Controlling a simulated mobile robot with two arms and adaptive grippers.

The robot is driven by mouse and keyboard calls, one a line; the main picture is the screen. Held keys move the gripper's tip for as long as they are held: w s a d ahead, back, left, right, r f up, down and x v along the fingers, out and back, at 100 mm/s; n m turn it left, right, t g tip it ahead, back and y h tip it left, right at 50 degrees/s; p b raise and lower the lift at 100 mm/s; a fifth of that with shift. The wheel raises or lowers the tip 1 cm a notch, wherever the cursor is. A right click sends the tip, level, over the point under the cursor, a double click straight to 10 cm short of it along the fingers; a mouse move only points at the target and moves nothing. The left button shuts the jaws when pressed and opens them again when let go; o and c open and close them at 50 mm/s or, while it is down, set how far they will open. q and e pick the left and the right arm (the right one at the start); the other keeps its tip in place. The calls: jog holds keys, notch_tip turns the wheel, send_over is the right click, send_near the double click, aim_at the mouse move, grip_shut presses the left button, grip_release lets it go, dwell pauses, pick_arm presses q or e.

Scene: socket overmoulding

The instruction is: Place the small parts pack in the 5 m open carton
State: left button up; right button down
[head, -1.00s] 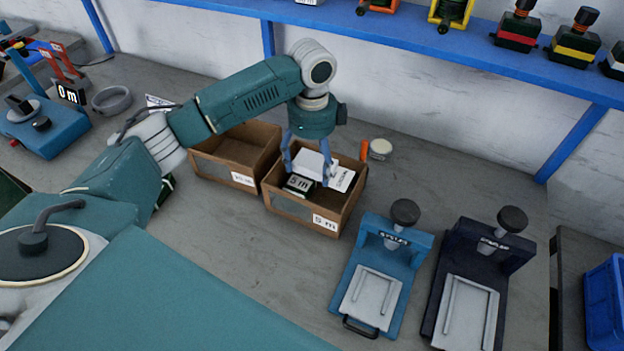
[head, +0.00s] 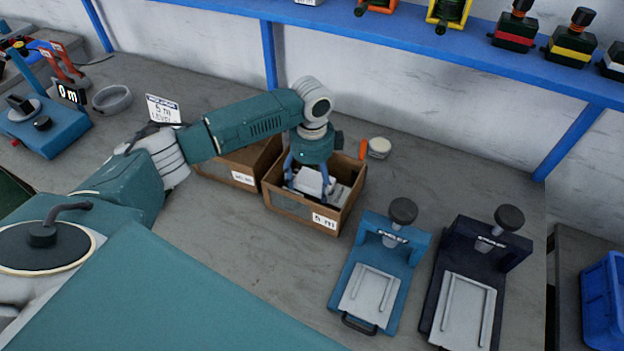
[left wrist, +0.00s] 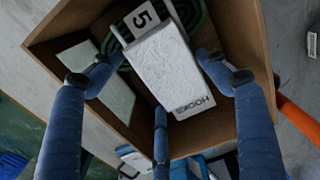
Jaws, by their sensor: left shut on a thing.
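The small parts pack is a white box (left wrist: 170,68) marked HOOKS. In the head view the pack (head: 309,181) shows pale between my fingers. My left gripper (head: 307,185) reaches down into the open brown carton (head: 287,204) labelled 5 m. In the left wrist view its blue fingers (left wrist: 160,88) are shut on the pack, inside the walls of the carton (left wrist: 256,45). A green coil (left wrist: 196,18) with a label marked 5 (left wrist: 141,17) lies under the pack. I cannot tell whether the pack touches it. My right gripper is not in view.
Another brown carton (head: 215,170) stands directly left, partly behind my arm. A blue press (head: 346,272) and a dark press (head: 436,292) stand to the right. A small round tub (head: 379,147) and an orange item (head: 363,148) are behind the carton. A 5 m sign (head: 162,109) stands at the back left.

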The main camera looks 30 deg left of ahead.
aim_at(312, 183)
pick_arm(q)
jog(key=shift+f, duration=0.15)
jog(key=o, duration=1.2)
jog(key=shift+f, duration=0.1)
jog(key=shift+o, duration=0.2)
notch_tip(312, 183, up, 13)
jog(key=b, duration=0.2)
